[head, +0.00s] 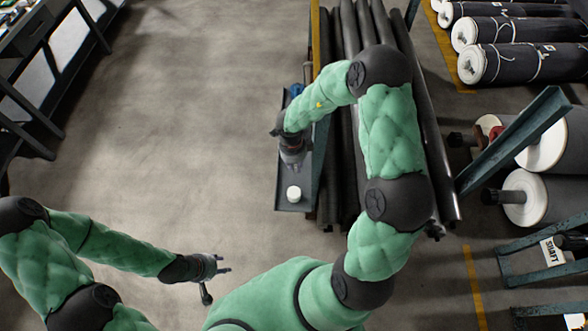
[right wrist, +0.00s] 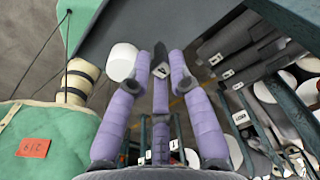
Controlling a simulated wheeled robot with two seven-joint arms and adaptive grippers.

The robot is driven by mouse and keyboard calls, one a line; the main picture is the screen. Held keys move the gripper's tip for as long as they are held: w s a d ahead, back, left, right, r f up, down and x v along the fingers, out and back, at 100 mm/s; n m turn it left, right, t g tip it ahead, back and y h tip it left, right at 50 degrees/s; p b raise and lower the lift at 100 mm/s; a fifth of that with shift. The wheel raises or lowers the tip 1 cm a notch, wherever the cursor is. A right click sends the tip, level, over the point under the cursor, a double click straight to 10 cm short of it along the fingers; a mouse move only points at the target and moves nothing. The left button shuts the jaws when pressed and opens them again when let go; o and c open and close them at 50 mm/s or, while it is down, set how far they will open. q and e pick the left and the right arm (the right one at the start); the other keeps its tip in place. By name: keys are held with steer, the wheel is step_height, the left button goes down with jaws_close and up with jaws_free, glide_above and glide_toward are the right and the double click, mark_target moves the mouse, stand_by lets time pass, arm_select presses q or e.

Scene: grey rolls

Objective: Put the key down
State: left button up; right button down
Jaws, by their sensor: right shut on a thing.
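My right gripper (head: 293,163) is over a narrow dark ledge (head: 287,207) beside the long rolls in the head view. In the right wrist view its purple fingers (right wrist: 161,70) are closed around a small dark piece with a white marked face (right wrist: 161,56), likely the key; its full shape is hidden. A white round-topped object (head: 293,193) stands on the ledge just in front of the gripper, and it also shows in the right wrist view (right wrist: 122,62), left of the fingertips. My left gripper (head: 216,266) is open and empty over bare floor at the lower left.
Long dark rolls (head: 347,30) lie right of the ledge, partly under my right arm. A blue-green metal frame (head: 515,140) and large white-ended rolls (head: 530,195) are further right. A dark bench (head: 35,35) stands upper left. The floor between is clear.

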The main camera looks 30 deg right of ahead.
steer(key=shift+w+d+f, duration=0.1)
steer(key=shift+w+f, duration=0.45)
steer(key=shift+f, duration=0.15)
steer(key=f+b, duration=0.2)
steer(key=f, duration=0.1)
steer(key=shift+w+f, duration=0.2)
steer(key=shift+f, duration=0.05)
steer(key=shift+r, duration=0.1)
steer(key=c, duration=1.1)
jaws_free()
